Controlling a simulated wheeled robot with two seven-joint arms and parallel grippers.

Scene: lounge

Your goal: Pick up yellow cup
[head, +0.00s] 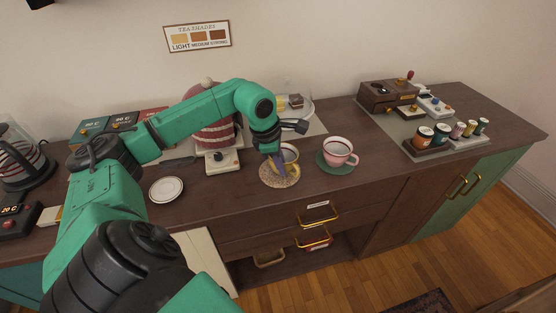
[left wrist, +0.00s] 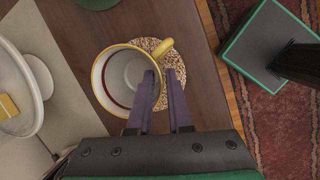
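The yellow cup (head: 291,152) stands on a round speckled coaster (head: 280,180) near the counter's front edge, partly hidden by my left gripper (head: 277,163). In the left wrist view the cup (left wrist: 103,80) has a yellow rim and handle, a pale inside and a dark ring within. The coaster (left wrist: 176,62) shows beneath it. My left gripper (left wrist: 162,74) is open, its two purple fingers apart. One finger overlaps the cup's inside and the other lies outside its wall, just below the handle. Whether they touch the cup is unclear. My right gripper is not in view.
A pink cup (head: 338,150) on a green saucer (head: 335,168) stands close to the right. A small white plate (head: 166,190) lies to the left. A small scale (head: 222,161) and a red striped cosy (head: 214,133) stand behind.

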